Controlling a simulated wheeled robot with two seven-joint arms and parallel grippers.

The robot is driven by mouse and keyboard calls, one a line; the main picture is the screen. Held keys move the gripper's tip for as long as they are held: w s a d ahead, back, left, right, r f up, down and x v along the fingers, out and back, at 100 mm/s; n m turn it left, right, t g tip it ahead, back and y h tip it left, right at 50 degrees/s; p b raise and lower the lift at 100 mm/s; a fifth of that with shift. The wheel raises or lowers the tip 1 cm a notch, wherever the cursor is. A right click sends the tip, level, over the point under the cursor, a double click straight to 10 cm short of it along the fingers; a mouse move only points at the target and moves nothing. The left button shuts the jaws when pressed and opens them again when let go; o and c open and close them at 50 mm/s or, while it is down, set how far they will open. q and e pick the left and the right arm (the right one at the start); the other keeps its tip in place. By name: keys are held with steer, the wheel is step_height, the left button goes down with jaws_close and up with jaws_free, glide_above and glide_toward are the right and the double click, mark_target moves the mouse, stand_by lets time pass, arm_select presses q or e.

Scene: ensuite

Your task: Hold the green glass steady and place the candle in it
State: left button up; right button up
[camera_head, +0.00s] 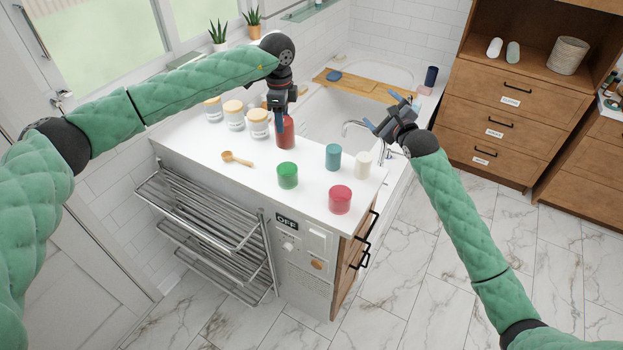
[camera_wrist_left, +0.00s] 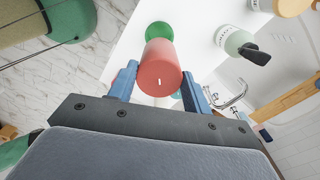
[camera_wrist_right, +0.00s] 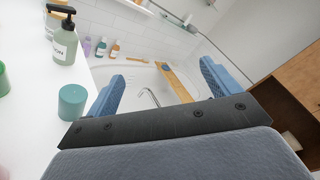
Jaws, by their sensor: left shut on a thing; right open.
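My left gripper (camera_head: 283,112) is shut on the red candle (camera_head: 285,136). The candle's top and pale wick face the left wrist view, where the candle (camera_wrist_left: 161,68) stands between the blue fingers. The green glass (camera_head: 287,175) stands upright on the white counter, nearer the head camera than the candle. In the left wrist view the green glass (camera_wrist_left: 158,31) shows just past the candle. My right gripper (camera_head: 392,119) is open and empty, to the right of the counter over the bathtub side. No gripper touches the green glass.
A red glass (camera_head: 340,199), a teal one (camera_head: 333,157) and a white candle (camera_head: 363,163) stand right of the green glass. The bathtub tap (camera_head: 358,128) rises beyond the counter's right edge.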

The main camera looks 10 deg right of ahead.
steer(key=s+a+r+y, duration=0.2)
steer(key=s+a+r, duration=0.1)
steer(key=a+r, duration=0.25)
steer(key=m+g+y, duration=0.2)
steer(key=m+g, duration=0.2)
steer(key=g, duration=0.2)
glide_toward(281, 169)
steer(key=x, duration=0.6)
steer(key=shift+w+a, duration=0.1)
steer(key=shift+c, duration=0.2)
steer(key=c, duration=1.1)
